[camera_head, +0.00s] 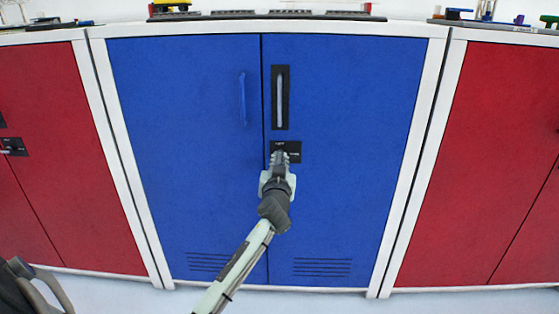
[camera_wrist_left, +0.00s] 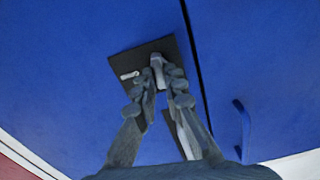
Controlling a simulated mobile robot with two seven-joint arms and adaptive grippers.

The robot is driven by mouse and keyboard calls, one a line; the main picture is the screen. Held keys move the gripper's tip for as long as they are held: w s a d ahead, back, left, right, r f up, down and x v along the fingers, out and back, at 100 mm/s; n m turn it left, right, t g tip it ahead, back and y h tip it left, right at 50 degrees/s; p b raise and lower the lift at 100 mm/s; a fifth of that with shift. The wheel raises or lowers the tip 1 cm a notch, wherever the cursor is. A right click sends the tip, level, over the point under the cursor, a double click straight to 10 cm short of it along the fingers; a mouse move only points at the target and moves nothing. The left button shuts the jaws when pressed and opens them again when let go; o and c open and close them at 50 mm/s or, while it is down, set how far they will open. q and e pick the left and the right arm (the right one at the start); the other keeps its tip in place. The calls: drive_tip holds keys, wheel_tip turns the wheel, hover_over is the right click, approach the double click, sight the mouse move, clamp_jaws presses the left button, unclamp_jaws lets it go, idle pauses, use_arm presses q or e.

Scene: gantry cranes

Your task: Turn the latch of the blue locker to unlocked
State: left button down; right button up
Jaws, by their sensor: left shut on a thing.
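The blue locker (camera_head: 180,130) stands straight ahead with both doors closed. Its latch has a small black plate (camera_head: 292,147) on the right door, just below the long grey handle. My left gripper (camera_head: 279,157) reaches up to this plate from below and covers much of it. In the left wrist view, the fingertips of my left gripper (camera_wrist_left: 159,72) are shut on the light grey latch knob (camera_wrist_left: 157,62), in front of the black plate (camera_wrist_left: 171,46). A small white mark (camera_wrist_left: 130,75) shows on the plate beside the knob. I cannot read the plate's lettering.
The long grey handle (camera_head: 280,98) on its black backing is just above my gripper. A blue bar handle (camera_head: 242,99) sticks out of the left door. Red lockers stand at left (camera_head: 95,170) and right (camera_head: 490,150). Small objects lie on the locker tops.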

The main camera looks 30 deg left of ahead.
use_arm(q)
drive_tip(key=shift+m, duration=0.8)
use_arm(e)
drive_tip(key=s+d+f+m+g+h+p, duration=0.1)
drive_tip(key=s+d+f+g+h+p, duration=0.1)
drive_tip(key=s+d+g, duration=0.4)
use_arm(q)
drive_tip(key=shift+w+d+f+m+p, duration=0.15)
drive_tip(key=shift+m+p, duration=0.45)
drive_tip(key=shift+m, duration=3.2)
drive_tip(key=shift+s+f+m+p, duration=0.1)
drive_tip(key=shift+m+p, duration=0.5)
drive_tip(key=shift+m, duration=3.2)
use_arm(e)
wheel_tip(320, 180, down, 7)
drive_tip(key=t, duration=0.1)
drive_tip(key=shift+w+a+r+t+y, duration=0.2)
drive_tip(key=shift+w+a+t+y, duration=0.1)
drive_tip(key=shift+w, duration=0.1)
use_arm(q)
drive_tip(key=c, duration=1.6)
unclamp_jaws()
use_arm(e)
drive_tip(key=shift+s+f, duration=0.1)
drive_tip(key=shift+f, duration=0.05)
